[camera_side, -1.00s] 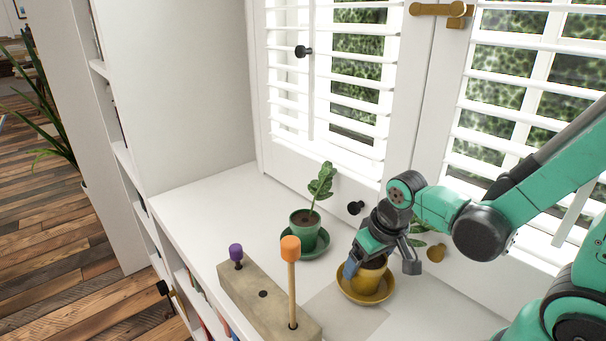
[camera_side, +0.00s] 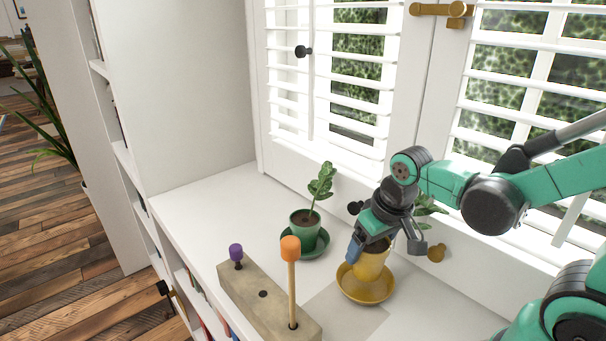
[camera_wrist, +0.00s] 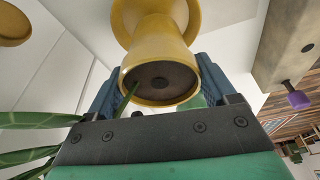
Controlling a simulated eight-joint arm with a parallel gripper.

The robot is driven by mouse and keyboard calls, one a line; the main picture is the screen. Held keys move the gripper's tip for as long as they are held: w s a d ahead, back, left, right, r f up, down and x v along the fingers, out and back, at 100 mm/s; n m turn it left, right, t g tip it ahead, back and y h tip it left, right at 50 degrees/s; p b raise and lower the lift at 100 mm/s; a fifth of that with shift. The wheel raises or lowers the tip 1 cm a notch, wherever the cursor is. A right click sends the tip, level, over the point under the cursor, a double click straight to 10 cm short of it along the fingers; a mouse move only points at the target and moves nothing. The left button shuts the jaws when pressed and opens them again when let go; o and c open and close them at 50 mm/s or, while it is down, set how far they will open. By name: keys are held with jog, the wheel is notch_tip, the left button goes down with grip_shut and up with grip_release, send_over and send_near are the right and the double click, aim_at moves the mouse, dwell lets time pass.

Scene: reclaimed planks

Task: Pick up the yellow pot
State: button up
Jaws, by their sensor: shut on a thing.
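The yellow pot (camera_side: 371,266) is held upright between the fingers of my gripper (camera_side: 385,252), just above its yellow saucer (camera_side: 367,292). My gripper is shut on the pot, with a finger on each side of it. In the wrist view the pot (camera_wrist: 158,62) fills the top middle between the blue finger pads, with dark soil inside and the saucer (camera_wrist: 190,12) behind it. The pot's plant (camera_side: 428,206) shows leaves to the right of my gripper; its stem is mostly hidden.
A green pot (camera_side: 305,222) with a plant stands on a green saucer to the left. A pale block (camera_side: 250,296) with a purple peg (camera_side: 236,252) and a tall orange-topped peg (camera_side: 290,246) lies in front. Shuttered windows (camera_side: 350,80) close off the back.

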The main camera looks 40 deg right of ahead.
notch_tip(320, 180, up, 20)
jog(key=shift+f, duration=0.15)
dwell(0.6)
jog(key=w+f, duration=0.1)
jog(key=f, duration=0.2)
jog(key=w+f+m, duration=0.1)
jog(key=f, duration=0.3)
jog(key=w+f+m, duration=0.1)
jog(key=f, duration=0.3)
jog(key=shift+h, duration=0.3)
jog(key=s+f, duration=0.1)
jog(key=f, duration=0.2)
jog(key=s+f+m, duration=0.1)
jog(key=f, duration=0.1)
jog(key=s+f+m, duration=0.1)
jog(key=f, duration=0.2)
jog(key=shift+f, duration=1.7)
jog(key=o, duration=1.5)
jog(key=shift+c, duration=0.2)
jog(key=shift+r, duration=0.1)
